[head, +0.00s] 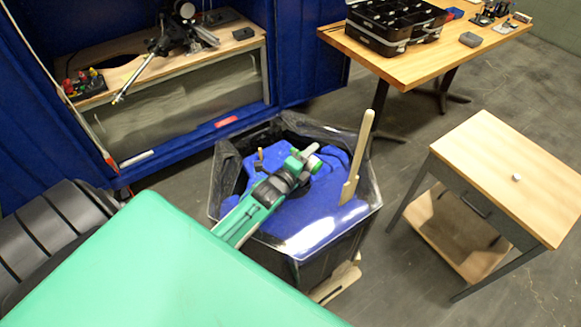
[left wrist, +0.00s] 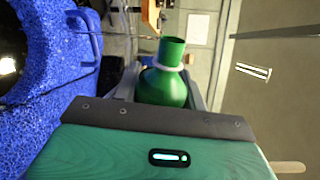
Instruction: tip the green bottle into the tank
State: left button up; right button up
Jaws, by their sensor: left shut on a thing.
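The green bottle (left wrist: 166,85) sits between the fingers of my left gripper (head: 302,164), which is shut on it. In the left wrist view its neck, with a pale ring around it, points away from the wrist. The tank (head: 372,190) is a dark, many-sided tub with a blue top (head: 310,215). In the head view my left gripper is above the blue top, near a dark opening. In the left wrist view the speckled blue surface (left wrist: 75,45) and a dark round opening (left wrist: 12,50) lie left of the bottle. My right gripper is out of view.
A wooden paddle (head: 358,155) stands up at the tank's right side. A small wooden table (head: 510,165) is at the right. A workbench (head: 430,50) with a black case (head: 385,25) is behind. A blue cabinet (head: 305,55) stands at the back left.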

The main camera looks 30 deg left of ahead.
pick_arm(q)
jog(key=shift+a+f+n, duration=0.1)
jog(key=shift+f+n, duration=0.4)
jog(key=shift+n, duration=0.7)
dwell(3.5)
